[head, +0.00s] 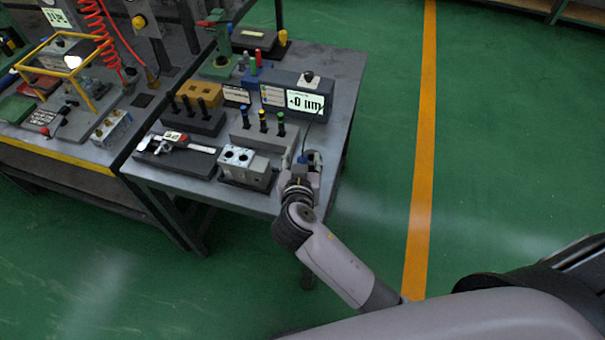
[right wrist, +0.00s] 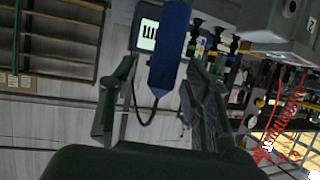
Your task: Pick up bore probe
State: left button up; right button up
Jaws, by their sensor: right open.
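The bore probe (right wrist: 170,50) is a blue, pointed body with a dark cable curving from its tip. In the right wrist view it shows between and beyond my finger ends; I cannot tell whether a finger touches it. In the head view only a small blue bit of the probe (head: 303,159) shows at the table's right front edge. My right gripper (head: 301,163) is there, open around it and mostly hiding it. In the right wrist view the gripper's two fingers (right wrist: 160,85) stand apart on either side. My left gripper is not in view.
The grey table (head: 340,85) holds a readout box (head: 282,92), a rack with several coloured-top pins (head: 257,138), a silver valve block (head: 238,156) and a caliper on a dark pad (head: 175,155). A yellow-edged bench (head: 70,165) adjoins on the left. Open green floor lies right.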

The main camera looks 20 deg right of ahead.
jog(key=shift+w+d, duration=0.1)
jog(key=shift+w, duration=0.1)
jog(key=shift+s, duration=0.1)
jog(key=shift+c, duration=0.6)
grip_shut()
